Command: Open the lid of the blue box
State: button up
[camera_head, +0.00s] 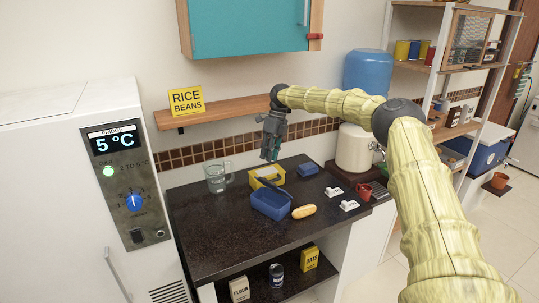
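An open-looking blue box (270,205) stands on the dark counter, with a dark flap-like piece (274,187) at its back edge. I cannot tell whether this piece is its lid. A smaller blue block or box (307,170) lies behind it to the right and looks closed. My gripper (270,156) points down above the back of the counter, over a yellow box (252,182), apart from the blue box. Its fingers look close together, but the view is too small to show whether they are open or shut. I see nothing clearly held.
A clear jug (217,178) stands left of the boxes. A yellow-orange roll (304,211), white fittings (349,205) and a red mug (364,191) are to the right. A wooden shelf (225,110) is behind my gripper. The counter's front left (215,235) is clear.

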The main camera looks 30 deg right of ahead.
jog(key=v, duration=1.1)
jog(key=shift+r, duration=0.4)
jog(key=shift+w+d, duration=0.1)
jog(key=shift+d, duration=0.05)
